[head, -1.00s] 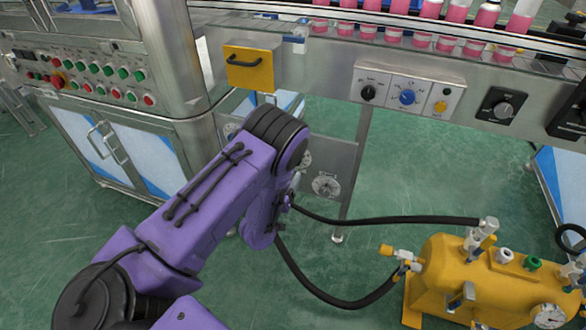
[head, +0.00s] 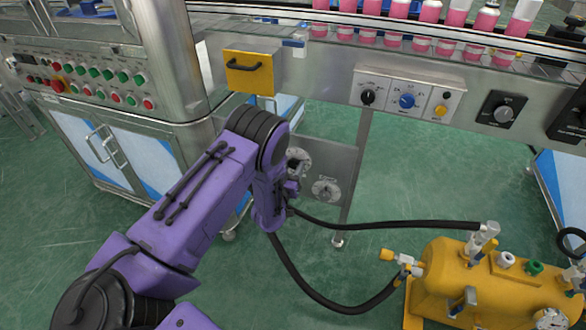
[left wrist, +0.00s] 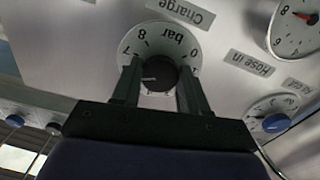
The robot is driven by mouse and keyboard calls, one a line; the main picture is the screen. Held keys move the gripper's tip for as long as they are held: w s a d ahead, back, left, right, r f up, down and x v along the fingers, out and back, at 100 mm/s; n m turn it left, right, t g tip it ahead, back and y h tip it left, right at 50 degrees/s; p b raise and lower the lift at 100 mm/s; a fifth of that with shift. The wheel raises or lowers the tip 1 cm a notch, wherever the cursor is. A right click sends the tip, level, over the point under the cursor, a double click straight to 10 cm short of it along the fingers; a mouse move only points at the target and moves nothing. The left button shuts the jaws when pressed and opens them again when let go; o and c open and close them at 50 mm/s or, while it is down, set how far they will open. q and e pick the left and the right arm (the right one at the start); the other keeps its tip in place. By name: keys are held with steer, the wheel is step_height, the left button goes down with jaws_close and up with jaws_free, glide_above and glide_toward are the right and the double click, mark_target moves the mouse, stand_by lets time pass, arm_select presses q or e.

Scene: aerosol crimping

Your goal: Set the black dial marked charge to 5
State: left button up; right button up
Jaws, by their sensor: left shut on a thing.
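The black dial marked Charge (left wrist: 158,74) shows upside down in the left wrist view, on a white round scale marked in bar. My left gripper (left wrist: 158,70) is shut on this dial, one dark finger at each side. The dial's pale pointer line points to the left in that view. The fingers cover parts of the scale, so I cannot tell which number it points to. In the head view my left arm hides the dial, and the gripper barely shows beside the lower panel (head: 338,164). My right gripper is not in view.
A gauge with a red needle (left wrist: 298,22) and a blue knob (left wrist: 276,122) are near the dial. Black hoses (head: 385,225) run from the panel area to a yellow tank (head: 470,283). A conveyor with pink bottles (head: 428,22) is above. Green floor is clear between.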

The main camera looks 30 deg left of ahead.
arm_select(q)
steer(key=shift+n, duration=0.3)
steer(key=n, duration=0.3)
steer(key=shift+n, duration=1.5)
steer(key=o, duration=1.1)
steer(key=shift+c, duration=0.2)
steer(key=v, duration=1)
steer(key=shift+s+d+p, duration=0.2)
steer(key=shift+s+p, duration=0.05)
steer(key=shift+p, duration=0.15)
